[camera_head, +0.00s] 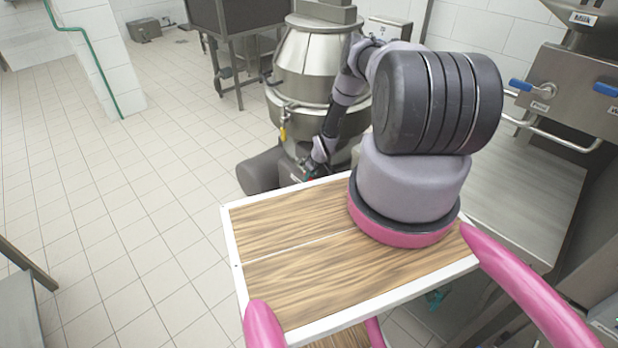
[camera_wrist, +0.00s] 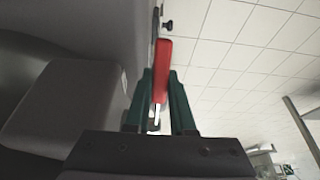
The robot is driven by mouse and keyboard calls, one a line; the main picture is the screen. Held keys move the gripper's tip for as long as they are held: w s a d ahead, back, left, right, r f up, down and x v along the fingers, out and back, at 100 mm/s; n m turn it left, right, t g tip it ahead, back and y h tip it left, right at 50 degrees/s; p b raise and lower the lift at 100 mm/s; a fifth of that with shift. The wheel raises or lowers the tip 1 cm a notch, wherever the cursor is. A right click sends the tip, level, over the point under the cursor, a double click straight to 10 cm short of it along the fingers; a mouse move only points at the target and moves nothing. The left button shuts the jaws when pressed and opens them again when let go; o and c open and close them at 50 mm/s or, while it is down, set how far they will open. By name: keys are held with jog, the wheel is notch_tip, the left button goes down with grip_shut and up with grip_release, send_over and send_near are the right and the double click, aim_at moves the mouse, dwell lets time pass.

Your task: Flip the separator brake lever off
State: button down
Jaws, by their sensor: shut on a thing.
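The separator (camera_head: 312,65) is a shiny steel drum on a dark base behind my wooden deck in the head view. The brake lever (camera_wrist: 163,52) is a red handle in the wrist view, beside the dark grey separator body. My gripper (camera_wrist: 160,78) has two green fingers, one on each side of the red handle, shut on it. The handle's tip sticks out beyond the fingertips. In the head view my gripper (camera_head: 311,172) is low at the separator's base, and the lever is too small and hidden to make out there.
A dark grey rounded housing (camera_head: 263,172) is at the separator's lower left; it fills the wrist view's left side (camera_wrist: 65,110). A steel counter (camera_head: 535,190) and a panel with blue-handled valves (camera_head: 580,95) stand at right. The tiled floor at left is mostly clear.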

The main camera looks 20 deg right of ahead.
jog(key=shift+s+d+r+g+h, duration=0.15)
jog(key=shift+r+g+h, duration=0.25)
jog(key=shift+r+g, duration=0.45)
jog(key=shift+s+d+r+g+h, duration=0.1)
jog(key=shift+r+g+h, duration=0.35)
jog(key=shift+g, duration=0.7)
jog(key=shift+a, duration=0.1)
jog(key=c, duration=0.8)
grip_release()
jog(key=shift+o, duration=0.2)
jog(key=shift+r, duration=0.1)
notch_tip(320, 180, up, 11)
